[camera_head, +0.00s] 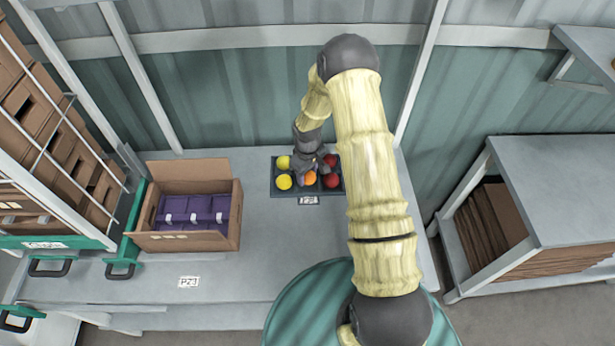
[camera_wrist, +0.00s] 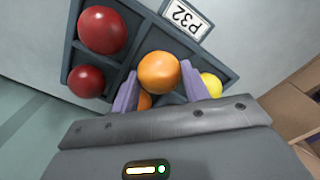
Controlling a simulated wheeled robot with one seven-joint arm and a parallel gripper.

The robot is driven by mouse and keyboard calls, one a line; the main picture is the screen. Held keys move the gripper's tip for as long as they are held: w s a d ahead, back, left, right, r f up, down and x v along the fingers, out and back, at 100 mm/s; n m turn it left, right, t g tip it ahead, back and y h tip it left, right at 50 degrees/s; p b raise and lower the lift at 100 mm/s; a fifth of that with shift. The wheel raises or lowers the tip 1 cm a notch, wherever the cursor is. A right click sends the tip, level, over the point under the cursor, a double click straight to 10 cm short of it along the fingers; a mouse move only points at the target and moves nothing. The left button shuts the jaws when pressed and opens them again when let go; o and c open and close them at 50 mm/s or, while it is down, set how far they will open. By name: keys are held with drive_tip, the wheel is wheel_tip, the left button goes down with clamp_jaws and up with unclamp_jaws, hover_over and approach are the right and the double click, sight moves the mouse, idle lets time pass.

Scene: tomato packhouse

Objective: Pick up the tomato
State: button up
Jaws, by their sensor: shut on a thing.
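A dark tray (camera_head: 275,190) on the grey bench holds yellow, orange and red tomatoes in compartments. My gripper (camera_head: 311,172) reaches down over the middle of the tray. In the wrist view its two purple fingers (camera_wrist: 159,84) are shut on the front-middle orange tomato (camera_wrist: 159,72), one on each side; this tomato also shows in the head view (camera_head: 310,178). I cannot tell whether it is clear of the tray floor. A second orange tomato (camera_wrist: 145,101) shows partly behind the gripper. Red tomatoes (camera_wrist: 103,30) lie on one side, a yellow one (camera_wrist: 210,85) on the other.
An open cardboard box (camera_head: 190,242) with purple packs (camera_head: 194,211) stands left of the tray. The P32 label (camera_wrist: 188,20) lies by the tray's front edge. A slatted rack (camera_head: 50,120) is at far left, a shelf unit (camera_head: 540,190) at right. Bench in front is clear.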

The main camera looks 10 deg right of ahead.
wheel_tip(320, 180, up, 26)
drive_tip(key=b, duration=0.3)
drive_tip(key=shift+r+b, duration=0.15)
drive_tip(key=shift+b, duration=0.15)
wheel_tip(320, 180, down, 16)
drive_tip(key=m, duration=1)
drive_tip(key=shift+w+r, duration=0.15)
drive_tip(key=shift+w, duration=0.15)
drive_tip(key=shift+d, duration=0.2)
